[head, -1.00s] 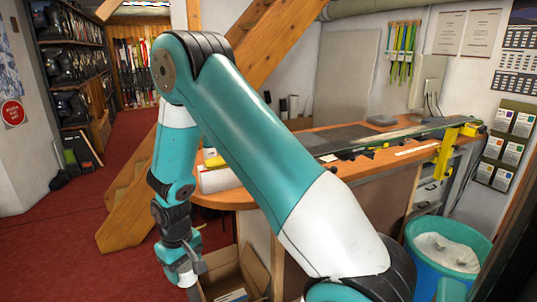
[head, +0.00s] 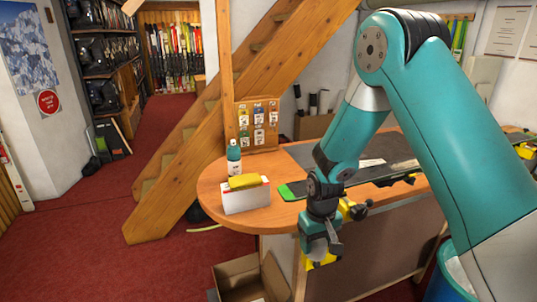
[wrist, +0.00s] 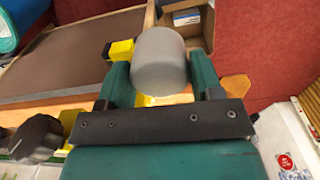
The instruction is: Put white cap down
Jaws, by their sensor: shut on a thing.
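My gripper (head: 322,240) hangs at the front edge of the bench, pointing down. In the wrist view my gripper (wrist: 161,75) is shut on a pale grey-white rounded cap (wrist: 160,58), held between its two fingers. I take this to be the white cap. In the head view the cap is mostly hidden by the gripper, and I cannot make it out clearly. Yellow clamp parts (head: 322,261) show just behind and below the gripper.
The wooden bench top (head: 222,185) holds a ski (head: 290,191), a white box (head: 245,198) with a yellow block (head: 244,181), and a spray bottle (head: 234,158). An open cardboard box (head: 238,274) stands on the red floor. A blue bin (head: 445,280) is at the lower right.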

